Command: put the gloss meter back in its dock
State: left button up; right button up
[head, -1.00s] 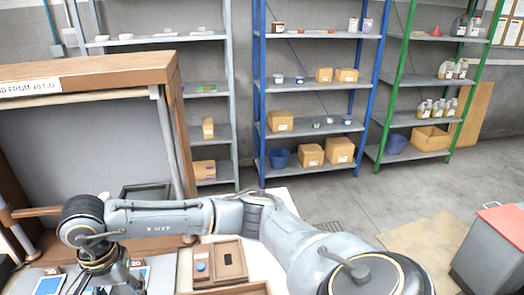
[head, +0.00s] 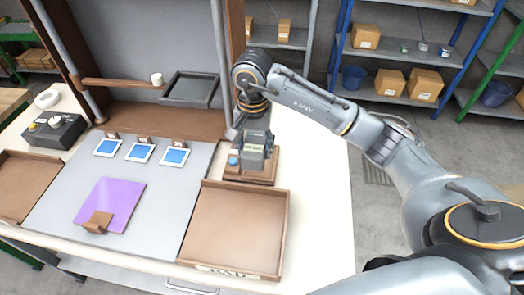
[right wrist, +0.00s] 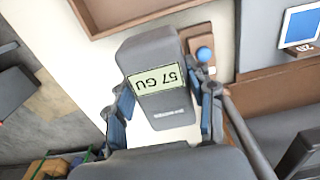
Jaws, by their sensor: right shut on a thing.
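The gloss meter (right wrist: 158,80) is a grey box with a display reading "57 GU". My right gripper (right wrist: 166,108) is shut on it, with a blue-padded finger on each side. In the head view the gloss meter (head: 254,154) is over the wooden dock (head: 262,178), which has a blue knob (head: 233,161) at its left. The meter hides much of the dock, and I cannot tell whether the two touch. The dock's edge and blue knob (right wrist: 204,53) also show in the right wrist view. My left gripper is not in view.
An empty brown tray (head: 284,240) stands in front of the dock. Left of it, a grey board holds several blue-white cards (head: 174,157) and a purple panel (head: 122,206) with a wooden block. A dark control box (head: 52,131) is at far left. White tabletop right of the dock is clear.

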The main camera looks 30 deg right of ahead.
jog(key=w+d+f, duration=0.1)
jog(key=w+d+f+p, duration=0.1)
jog(key=f, duration=0.1)
jog(key=w+d+f, duration=0.1)
jog(key=f, duration=0.1)
jog(key=shift+w+d+f, duration=0.2)
jog(key=shift+w+f, duration=0.05)
jog(key=shift+w, duration=0.05)
notch_tip(320, 180, down, 3)
jog(key=shift+w+d+r+p, duration=0.1)
jog(key=shift+w+d+p, duration=0.05)
jog(key=shift+p, duration=1)
jog(key=shift+f, duration=0.45)
jog(key=shift+f, duration=0.15)
jog(key=o, duration=1.1)
jog(key=shift+o, duration=0.2)
